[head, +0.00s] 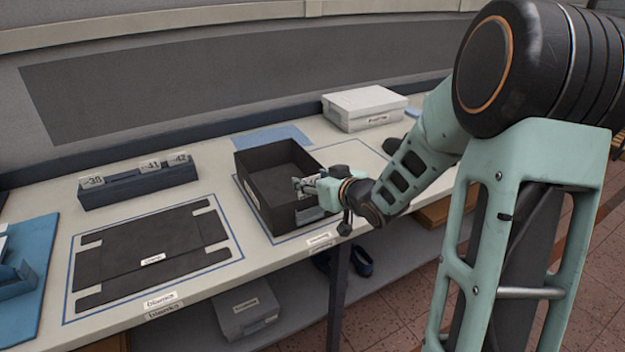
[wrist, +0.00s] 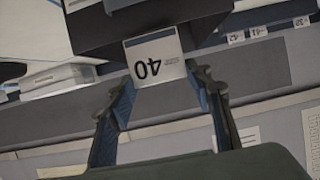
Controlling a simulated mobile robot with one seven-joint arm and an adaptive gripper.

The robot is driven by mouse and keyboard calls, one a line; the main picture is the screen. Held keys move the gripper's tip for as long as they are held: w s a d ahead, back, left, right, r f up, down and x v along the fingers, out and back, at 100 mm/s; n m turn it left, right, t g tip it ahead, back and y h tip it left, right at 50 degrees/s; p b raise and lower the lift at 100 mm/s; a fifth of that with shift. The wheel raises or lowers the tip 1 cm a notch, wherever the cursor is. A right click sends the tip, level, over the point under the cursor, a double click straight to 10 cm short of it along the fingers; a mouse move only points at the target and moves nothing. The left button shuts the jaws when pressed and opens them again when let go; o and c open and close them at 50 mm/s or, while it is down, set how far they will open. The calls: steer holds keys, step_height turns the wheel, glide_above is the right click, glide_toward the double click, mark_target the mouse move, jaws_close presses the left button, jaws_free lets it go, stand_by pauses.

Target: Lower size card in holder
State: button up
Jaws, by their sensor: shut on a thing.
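My gripper (head: 308,187) is at the front right side of a dark open box (head: 262,163) on the table. In the wrist view my gripper (wrist: 163,82) is shut on a white size card (wrist: 154,58) marked 40, which looks upside down there. The box (wrist: 135,27) shows behind the card. A blue-grey holder (head: 309,214) is on the box's front face, just below my gripper. The card appears above the holder in the head view. Whether the card touches the box or holder I cannot tell.
A dark rack (head: 138,187) with several size cards stands at the back left. A flat dark box blank (head: 152,250) lies in a blue outline. A white box (head: 364,108) stands at the back right. The table's front edge is close to the gripper.

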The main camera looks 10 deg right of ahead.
steer(key=shift+p, duration=0.9)
steer(key=shift+f+p, duration=0.2)
steer(key=shift+p, duration=0.45)
steer(key=shift+f, duration=0.25)
steer(key=shift+f+b, duration=1.7)
steer(key=shift+f, duration=0.05)
steer(key=o, duration=0.8)
steer(key=shift+f, duration=0.1)
steer(key=shift+o, duration=0.2)
